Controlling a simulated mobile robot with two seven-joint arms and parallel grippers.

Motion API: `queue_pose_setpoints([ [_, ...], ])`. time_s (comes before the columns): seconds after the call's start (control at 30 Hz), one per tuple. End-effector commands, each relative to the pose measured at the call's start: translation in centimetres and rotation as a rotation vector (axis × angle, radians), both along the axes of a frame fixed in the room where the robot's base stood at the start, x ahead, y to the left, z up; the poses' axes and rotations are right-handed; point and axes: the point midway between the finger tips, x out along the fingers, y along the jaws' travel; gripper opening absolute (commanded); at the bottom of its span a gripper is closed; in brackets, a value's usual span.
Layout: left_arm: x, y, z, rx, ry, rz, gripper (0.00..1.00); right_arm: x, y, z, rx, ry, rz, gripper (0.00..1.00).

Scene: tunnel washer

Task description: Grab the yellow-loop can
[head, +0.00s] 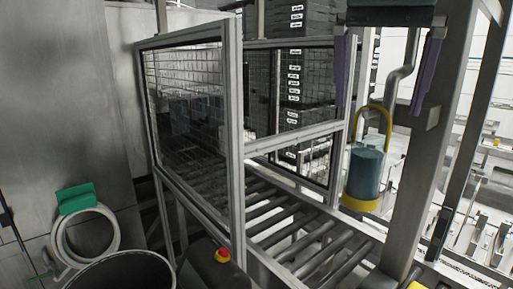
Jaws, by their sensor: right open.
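The can (366,173) is a blue-grey cylinder with a yellow band at its bottom and a tall yellow loop on top. It is upright beside the right end of the roller conveyor, near a metal frame post. What holds it up is not clear. My right gripper (380,110) comes down from the top of the picture with two purple fingers spread wide. It is open and empty, and its fingers appear above and to either side of the yellow loop. Whether they are at the same depth as the can is hard to tell. My left gripper is not in view.
A roller conveyor (305,236) runs through a glass-panelled metal frame (236,140). A thick metal post (432,150) stands close to the right of the can. A red stop button (222,254), a coiled hose (62,240) and a dark round bin (125,258) are at lower left.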

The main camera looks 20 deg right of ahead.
Motion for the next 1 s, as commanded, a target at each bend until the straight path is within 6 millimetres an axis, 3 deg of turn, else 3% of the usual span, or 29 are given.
queue_pose_setpoints([
  [0.7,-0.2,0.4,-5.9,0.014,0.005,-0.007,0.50,2.6,-2.5,-8.8,-0.021,0.005,-0.009,1.00],
  [1.0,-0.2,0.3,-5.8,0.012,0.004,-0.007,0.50,2.8,-2.7,-9.0,-0.020,0.003,-0.007,1.00],
])
